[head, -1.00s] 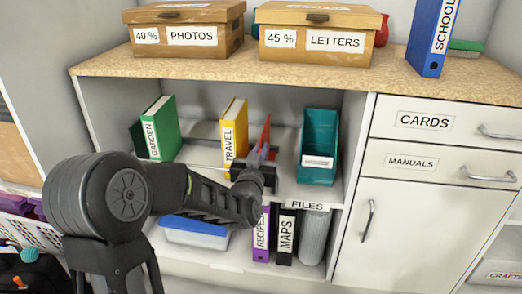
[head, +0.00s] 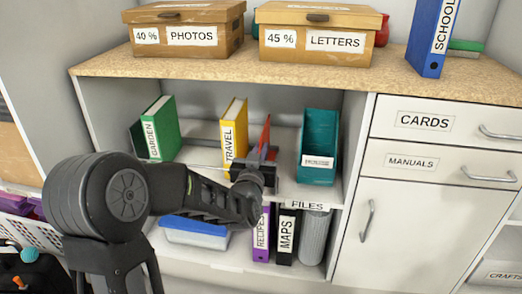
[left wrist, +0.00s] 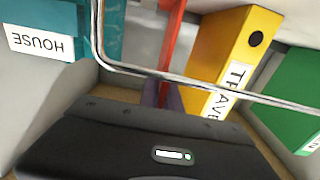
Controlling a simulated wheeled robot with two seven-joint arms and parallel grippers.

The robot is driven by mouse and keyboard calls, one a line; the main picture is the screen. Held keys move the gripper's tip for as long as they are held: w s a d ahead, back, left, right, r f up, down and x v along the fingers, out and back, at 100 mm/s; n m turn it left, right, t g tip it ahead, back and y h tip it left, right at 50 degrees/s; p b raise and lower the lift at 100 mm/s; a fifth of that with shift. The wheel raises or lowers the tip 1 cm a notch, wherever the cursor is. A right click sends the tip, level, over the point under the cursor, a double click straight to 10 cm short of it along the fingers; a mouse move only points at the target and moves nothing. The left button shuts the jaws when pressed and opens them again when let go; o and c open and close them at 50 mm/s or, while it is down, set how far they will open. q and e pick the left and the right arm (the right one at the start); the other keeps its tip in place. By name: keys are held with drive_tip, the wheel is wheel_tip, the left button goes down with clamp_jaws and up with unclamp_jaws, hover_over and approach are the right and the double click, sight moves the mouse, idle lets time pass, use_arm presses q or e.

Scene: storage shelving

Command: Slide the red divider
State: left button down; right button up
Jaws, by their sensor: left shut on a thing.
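The red divider (head: 265,134) stands upright on the middle shelf, between the yellow TRAVEL binder (head: 235,130) and the teal HOUSEHOLD-type box (head: 319,148). My left gripper (head: 262,160) reaches into the shelf from the front and is shut on the divider's near edge. In the left wrist view the red divider (left wrist: 171,40) runs up from the gripper's fingers (left wrist: 163,97), which hold its lower part. The TRAVEL binder (left wrist: 232,50) is close beside it there. My right gripper is not in view.
A metal rail (left wrist: 200,85) crosses in front of the shelf in the left wrist view. A green GARDEN binder (head: 162,130) stands left of the TRAVEL binder, with a gap between. Purple RECIPES (head: 261,236) and black MAPS (head: 286,238) binders stand below. Free shelf shows between divider and teal box.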

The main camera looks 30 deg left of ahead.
use_arm(q)
drive_tip(key=a, duration=0.2)
drive_tip(key=s+a+b, duration=0.1)
drive_tip(key=a, duration=0.1)
drive_tip(key=shift+s, duration=0.2)
drive_tip(key=c, duration=1.6)
unclamp_jaws()
drive_tip(key=shift+o, duration=0.2)
